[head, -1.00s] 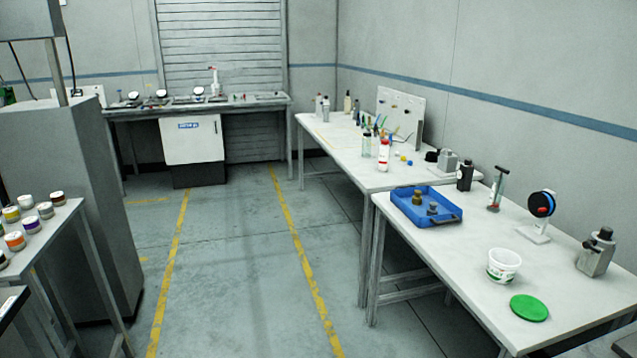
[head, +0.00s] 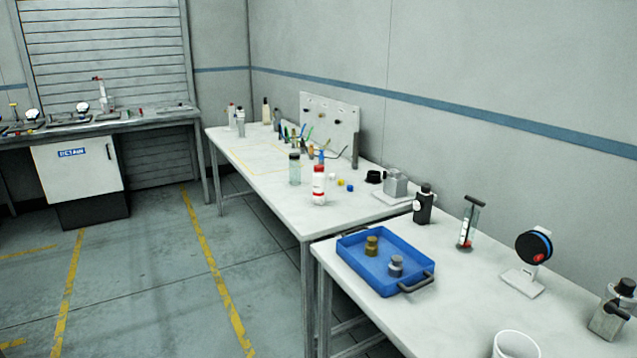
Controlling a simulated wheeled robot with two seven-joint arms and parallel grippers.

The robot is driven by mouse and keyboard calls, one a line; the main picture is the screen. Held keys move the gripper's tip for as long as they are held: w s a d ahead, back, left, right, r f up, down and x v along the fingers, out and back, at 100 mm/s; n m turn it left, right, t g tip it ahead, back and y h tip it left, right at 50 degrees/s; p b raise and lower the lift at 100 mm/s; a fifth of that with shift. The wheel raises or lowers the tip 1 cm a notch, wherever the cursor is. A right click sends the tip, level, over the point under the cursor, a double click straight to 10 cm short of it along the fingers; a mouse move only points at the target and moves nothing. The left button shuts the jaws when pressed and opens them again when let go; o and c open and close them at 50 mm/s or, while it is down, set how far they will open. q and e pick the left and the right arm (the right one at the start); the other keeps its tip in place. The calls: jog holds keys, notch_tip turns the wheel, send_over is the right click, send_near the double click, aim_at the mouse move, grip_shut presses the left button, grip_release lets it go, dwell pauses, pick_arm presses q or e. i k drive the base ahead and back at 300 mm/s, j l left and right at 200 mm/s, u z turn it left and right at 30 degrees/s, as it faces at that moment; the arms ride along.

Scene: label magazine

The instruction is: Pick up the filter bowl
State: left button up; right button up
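I cannot tell for sure which thing is the filter bowl. A clear cylindrical jar with a dark top (head: 294,170) stands upright on the far part of the right-hand tables, beside a white bottle with a red band (head: 318,186). A blue tray (head: 358,276) on the nearer table holds a brass-coloured fitting (head: 371,246) and a grey one (head: 396,266). A white tub (head: 515,345) is cut off by the bottom edge. Neither of my grippers is in view.
A black bottle (head: 423,204), a syringe-like tool (head: 469,224), a stand with a black-and-blue disc (head: 533,247) and a grey canister (head: 611,312) line the near table's wall side. A cabinet (head: 78,180) stands under the back bench. The floor left of the tables is clear.

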aim_at(295, 177)
jog(key=i+l+z, duration=0.1)
jog(key=i, duration=0.4)
jog(key=i+l, duration=0.3)
jog(key=i, duration=0.2)
jog(key=z, duration=0.05)
